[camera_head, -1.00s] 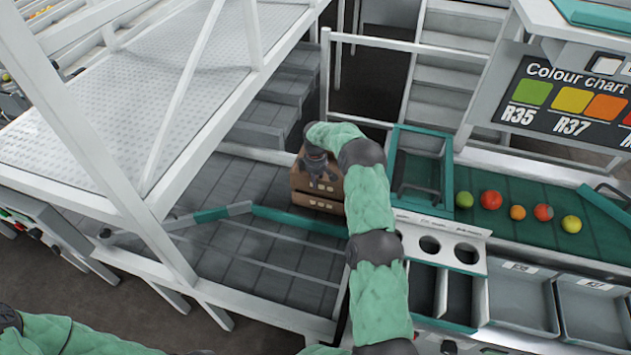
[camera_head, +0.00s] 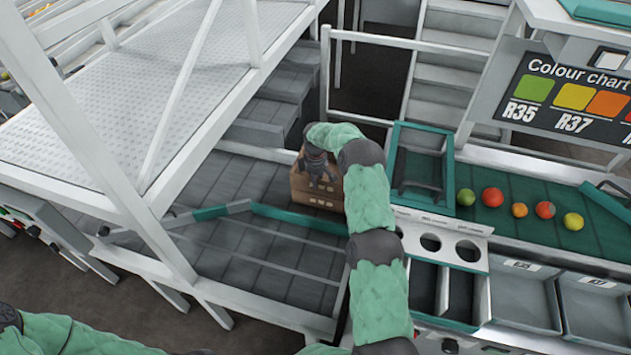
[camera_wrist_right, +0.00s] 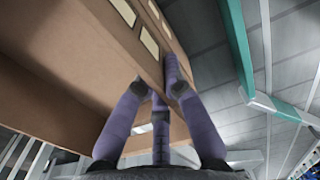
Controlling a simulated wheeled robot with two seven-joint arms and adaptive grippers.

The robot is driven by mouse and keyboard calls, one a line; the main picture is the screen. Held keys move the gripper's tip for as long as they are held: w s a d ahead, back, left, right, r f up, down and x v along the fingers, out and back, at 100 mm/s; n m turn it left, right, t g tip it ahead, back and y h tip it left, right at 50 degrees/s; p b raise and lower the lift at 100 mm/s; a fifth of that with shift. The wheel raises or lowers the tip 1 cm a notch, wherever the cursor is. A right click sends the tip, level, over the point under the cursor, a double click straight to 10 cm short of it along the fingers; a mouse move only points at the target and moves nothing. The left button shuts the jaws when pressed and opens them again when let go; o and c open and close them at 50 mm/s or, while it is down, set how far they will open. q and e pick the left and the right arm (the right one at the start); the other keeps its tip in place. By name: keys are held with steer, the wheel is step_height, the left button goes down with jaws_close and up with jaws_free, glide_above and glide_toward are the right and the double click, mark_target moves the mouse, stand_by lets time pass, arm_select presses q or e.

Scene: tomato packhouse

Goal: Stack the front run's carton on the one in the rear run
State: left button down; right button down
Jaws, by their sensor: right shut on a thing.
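A brown cardboard carton (camera_head: 317,195) with pale label-like patches is at the far end of the grey roller deck, left of the green tray. My right gripper (camera_head: 318,170) is over it from above, shut on its wall. In the right wrist view the fingers (camera_wrist_right: 160,90) straddle the edge of the brown carton (camera_wrist_right: 70,60). A further brown panel (camera_wrist_right: 45,115) shows below it at the left. I cannot tell whether it is a second carton. My arm and hand hide part of the carton in the head view.
A teal guide rail (camera_head: 300,219) crosses the roller deck (camera_head: 240,255) in front of the carton. A white-framed platform (camera_head: 130,90) stands at the left. A green tray (camera_head: 420,136) and a belt with several tomatoes (camera_head: 545,210) lie to the right.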

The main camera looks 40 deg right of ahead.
steer(key=shift+f, duration=0.2)
steer(key=c, duration=1.3)
jaws_free()
steer(key=shift+c, duration=1.4)
steer(key=shift+r+p, duration=1.65)
steer(key=shift+r, duration=1.85)
